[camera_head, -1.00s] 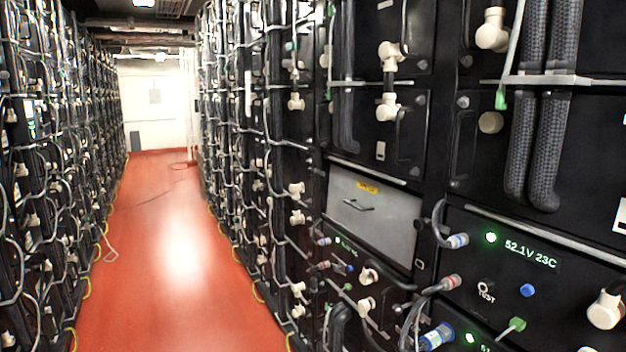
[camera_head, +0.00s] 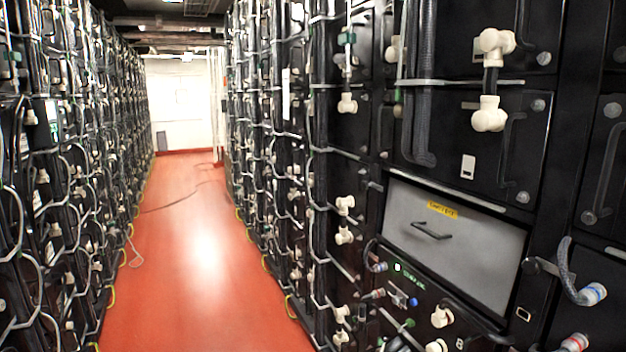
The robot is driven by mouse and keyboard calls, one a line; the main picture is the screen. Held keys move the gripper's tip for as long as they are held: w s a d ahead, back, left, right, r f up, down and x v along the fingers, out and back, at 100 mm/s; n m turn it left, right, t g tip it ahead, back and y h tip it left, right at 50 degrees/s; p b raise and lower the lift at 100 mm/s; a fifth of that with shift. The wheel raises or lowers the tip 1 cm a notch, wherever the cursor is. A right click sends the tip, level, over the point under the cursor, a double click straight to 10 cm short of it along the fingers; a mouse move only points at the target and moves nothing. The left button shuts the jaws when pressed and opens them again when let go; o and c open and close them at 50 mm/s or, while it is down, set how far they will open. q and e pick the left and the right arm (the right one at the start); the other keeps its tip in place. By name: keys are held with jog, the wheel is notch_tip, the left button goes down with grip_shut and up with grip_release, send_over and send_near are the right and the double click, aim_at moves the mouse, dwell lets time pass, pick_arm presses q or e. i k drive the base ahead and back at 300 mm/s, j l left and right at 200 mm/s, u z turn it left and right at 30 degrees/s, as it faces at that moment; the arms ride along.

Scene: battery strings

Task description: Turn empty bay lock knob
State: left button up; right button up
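A grey bay panel (camera_head: 452,260) is set in the black rack on the right, at mid-lower height. It has a dark bar handle (camera_head: 432,231) and a small yellow label (camera_head: 442,210) whose text is too small to read. I cannot make out a lock knob on the panel for certain. A small dark rectangular fitting with a pale outline (camera_head: 523,314) sits on the rack post to the lower right of the panel. Neither of my grippers is in view.
Battery racks (camera_head: 60,180) line the left side, with cables bulging toward the aisle. The red floor (camera_head: 205,240) between the racks is clear, except for a thin cable farther down. White connectors (camera_head: 489,113) and hoses (camera_head: 583,290) stick out from the right rack. A white wall (camera_head: 185,105) closes the far end.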

aim_at(364, 185)
jog(key=i+j+u, duration=0.35)
jog(key=i, duration=0.5)
jog(key=i+j+u, duration=0.1)
jog(key=i+u, duration=0.3)
jog(key=i, duration=0.5)
jog(key=i+z, duration=0.4)
jog(key=i+j+z, duration=0.25)
jog(key=z, duration=0.2)
jog(key=i+j+z, duration=0.4)
jog(key=k+l, duration=0.05)
jog(key=l, duration=0.05)
